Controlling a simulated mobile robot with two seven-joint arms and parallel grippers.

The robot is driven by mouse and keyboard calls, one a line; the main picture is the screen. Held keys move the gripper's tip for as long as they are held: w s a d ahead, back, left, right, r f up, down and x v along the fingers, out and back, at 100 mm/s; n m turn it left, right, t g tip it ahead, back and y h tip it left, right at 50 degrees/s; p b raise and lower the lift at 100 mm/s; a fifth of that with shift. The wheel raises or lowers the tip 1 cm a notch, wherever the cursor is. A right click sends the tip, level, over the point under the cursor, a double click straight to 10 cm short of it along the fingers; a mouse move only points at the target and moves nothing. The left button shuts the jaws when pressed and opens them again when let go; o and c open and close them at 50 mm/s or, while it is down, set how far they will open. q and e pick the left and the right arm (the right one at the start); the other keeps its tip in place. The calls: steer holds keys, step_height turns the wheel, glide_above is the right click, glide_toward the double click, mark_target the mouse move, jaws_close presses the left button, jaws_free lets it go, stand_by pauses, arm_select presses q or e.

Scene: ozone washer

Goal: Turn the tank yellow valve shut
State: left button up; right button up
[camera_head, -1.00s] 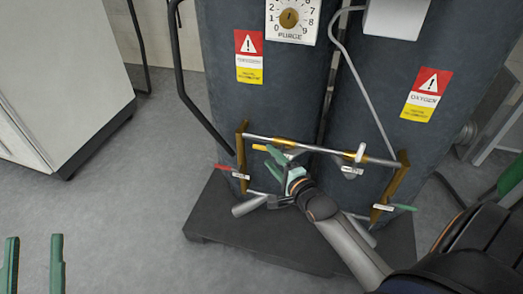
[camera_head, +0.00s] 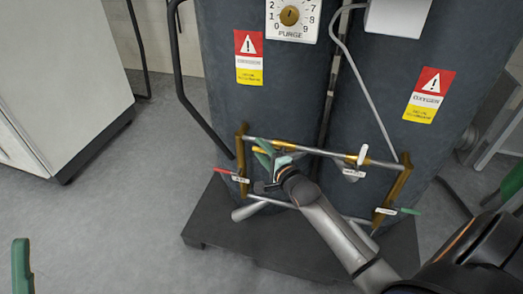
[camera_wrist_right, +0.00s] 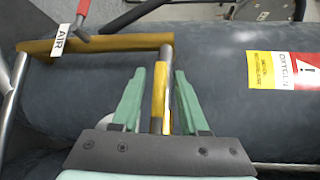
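The yellow valve handle (camera_wrist_right: 158,92) lies along the metal pipe on the front of the dark tanks. My right gripper (camera_head: 265,153) is at the left part of the pipe frame and hides most of this handle in the head view. In the right wrist view, the two green fingers of the right gripper (camera_wrist_right: 160,85) stand either side of the yellow handle, with a gap showing on each side. The right gripper is open. Of my left gripper, only one green finger (camera_head: 21,265) shows at the lower left edge, far from the tanks.
A red lever (camera_head: 222,171) with an AIR tag, a white lever (camera_head: 362,155) and a green lever (camera_head: 407,211) sit on the same pipe frame. The tanks stand on a dark base (camera_head: 225,233). A white cabinet (camera_head: 60,75) stands left. The floor between is clear.

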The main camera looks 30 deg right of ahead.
jaws_close()
stand_by(1.1)
